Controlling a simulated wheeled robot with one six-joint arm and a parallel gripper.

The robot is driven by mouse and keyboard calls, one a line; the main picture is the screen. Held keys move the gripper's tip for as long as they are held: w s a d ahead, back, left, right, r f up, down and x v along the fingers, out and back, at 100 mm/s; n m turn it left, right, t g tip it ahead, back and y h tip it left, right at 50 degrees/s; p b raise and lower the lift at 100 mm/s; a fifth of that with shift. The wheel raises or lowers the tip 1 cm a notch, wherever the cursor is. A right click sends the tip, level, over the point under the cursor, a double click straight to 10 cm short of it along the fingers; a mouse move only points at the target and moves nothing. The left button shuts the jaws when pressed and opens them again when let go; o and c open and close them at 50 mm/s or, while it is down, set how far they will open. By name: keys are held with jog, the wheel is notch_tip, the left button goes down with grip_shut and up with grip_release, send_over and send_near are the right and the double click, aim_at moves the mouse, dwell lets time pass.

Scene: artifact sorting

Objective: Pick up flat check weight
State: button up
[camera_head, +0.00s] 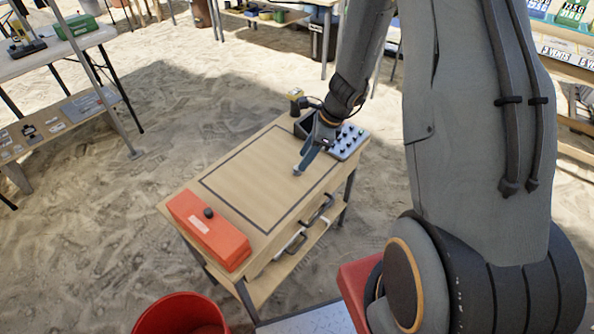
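My gripper (306,162) is over the far right part of a small wooden table (235,180), pointing down. A blue-grey finger shows, but I cannot tell how far apart the fingers are or whether anything is between them. Beside it, to the right, a light grey tray (343,152) holds several small dark pieces (349,130). I cannot make out which thing is the flat check weight. A small dark round object (208,212) sits on the red case (205,232) at the table's near left end, well apart from my gripper.
A dark open box (302,125) stands behind my gripper, with a yellow device (295,97) at the table's far edge. The middle of the tabletop, inside a dark outline, is clear. A red bucket (180,314) stands at the front left. Other tables stand farther off on sand.

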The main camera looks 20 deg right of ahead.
jog(key=x, duration=0.4)
jog(key=shift+w+a+f, duration=0.1)
jog(key=shift+a, duration=0.1)
grip_shut()
